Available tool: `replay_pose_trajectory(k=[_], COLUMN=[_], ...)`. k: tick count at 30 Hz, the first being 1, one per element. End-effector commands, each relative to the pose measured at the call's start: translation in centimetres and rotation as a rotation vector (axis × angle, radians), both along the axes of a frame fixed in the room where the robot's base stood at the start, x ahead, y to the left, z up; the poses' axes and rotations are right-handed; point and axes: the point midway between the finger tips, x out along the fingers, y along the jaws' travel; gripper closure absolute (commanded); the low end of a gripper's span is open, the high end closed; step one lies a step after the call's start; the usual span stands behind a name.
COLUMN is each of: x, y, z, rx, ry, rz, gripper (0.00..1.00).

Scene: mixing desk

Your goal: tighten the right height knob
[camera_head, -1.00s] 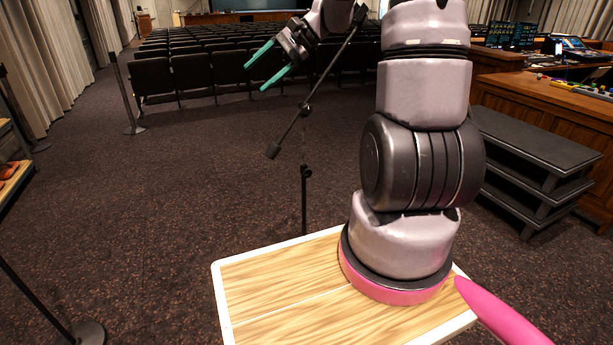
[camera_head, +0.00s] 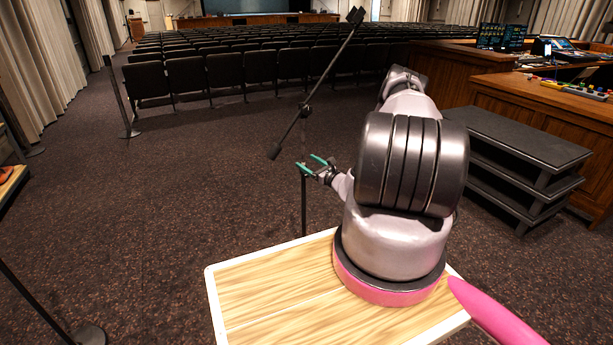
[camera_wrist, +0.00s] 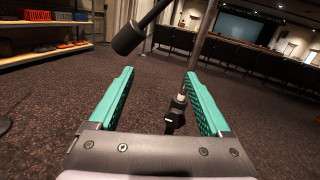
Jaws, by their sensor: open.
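A slim black boom stand rises from behind my wooden deck, its upright pole (camera_head: 304,205) showing in the head view. Its slanted boom (camera_head: 328,60) passes through a joint (camera_head: 305,111) and ends in a dark counterweight (camera_head: 273,151). The counterweight also shows in the wrist view (camera_wrist: 128,38). My gripper (camera_head: 306,161) has green fingers spread open at the pole's mid-height. In the wrist view the dark height knob and clutch (camera_wrist: 176,115) appear between the fingers (camera_wrist: 158,72), closer to the right one. Contact cannot be told. In the head view the fingers mostly hide the knob.
Rows of dark seats (camera_head: 210,75) stand behind. A black stepped platform (camera_head: 520,140) and a wooden desk with a mixer (camera_head: 575,88) are at the right. Carpet around the pole is clear.

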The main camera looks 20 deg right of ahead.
Motion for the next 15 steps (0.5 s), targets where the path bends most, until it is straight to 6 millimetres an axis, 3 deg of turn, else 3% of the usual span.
replay_pose_trajectory(k=[1,6,11,15], x=[-0.9,-3.0,-3.4,-1.9], y=[-1.1,-3.3,-4.0,-3.9], z=[-2.8,-8.2,-9.8,-9.8], rx=[0.032,0.088,0.101,0.1], ry=[0.02,0.06,0.072,0.071], rz=[-0.069,-0.224,-0.272,-0.272], gripper=[0.19,0.19,0.19,0.19])
